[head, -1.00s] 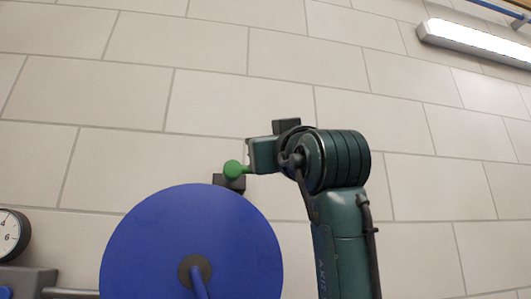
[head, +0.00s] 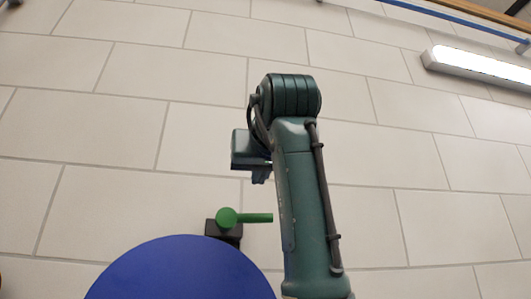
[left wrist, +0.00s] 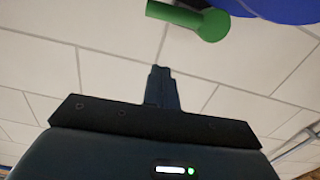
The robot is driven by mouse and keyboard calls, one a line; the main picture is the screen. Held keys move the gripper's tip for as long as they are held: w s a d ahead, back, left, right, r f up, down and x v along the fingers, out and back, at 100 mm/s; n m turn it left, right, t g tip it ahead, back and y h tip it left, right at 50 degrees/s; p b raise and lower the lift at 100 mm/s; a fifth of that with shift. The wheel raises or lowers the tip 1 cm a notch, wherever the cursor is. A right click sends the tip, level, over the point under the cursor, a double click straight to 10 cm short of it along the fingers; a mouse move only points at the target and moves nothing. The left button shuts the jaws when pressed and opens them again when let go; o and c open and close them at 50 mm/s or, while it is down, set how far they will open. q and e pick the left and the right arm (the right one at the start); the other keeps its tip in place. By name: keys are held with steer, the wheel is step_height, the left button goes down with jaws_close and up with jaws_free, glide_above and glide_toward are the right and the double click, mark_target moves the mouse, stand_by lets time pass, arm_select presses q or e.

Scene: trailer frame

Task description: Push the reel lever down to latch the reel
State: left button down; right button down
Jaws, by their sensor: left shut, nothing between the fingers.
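The green reel lever (head: 250,217) shows in the head view as a round hub with a short rod pointing right. It sits on a dark block (head: 226,233) just above the blue reel (head: 180,272), whose lower part is cut off. My left gripper (head: 260,177) is above the rod, apart from it, shut and empty. In the left wrist view the closed fingers (left wrist: 162,88) point toward the green lever (left wrist: 213,26) with a gap between. The blue reel edge (left wrist: 280,9) shows at the top right there. My right gripper is not in view.
A pale tiled wall (head: 110,130) fills the background. A lit lamp (head: 478,65) is at the upper right, with a blue rail (head: 440,15) above it. The space around the gripper looks clear.

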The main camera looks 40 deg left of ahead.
mark_target(247, 219)
arm_select(q)
steer(key=f, duration=0.1)
steer(key=w+a+f, duration=0.1)
steer(key=a+f, duration=0.1)
steer(key=f, duration=0.1)
steer(key=shift+w, duration=0.4)
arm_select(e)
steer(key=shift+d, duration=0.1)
arm_select(q)
steer(key=shift+w+d+f+m+b, duration=0.15)
steer(key=shift+f+m+b, duration=0.25)
steer(key=shift+f+b, duration=0.25)
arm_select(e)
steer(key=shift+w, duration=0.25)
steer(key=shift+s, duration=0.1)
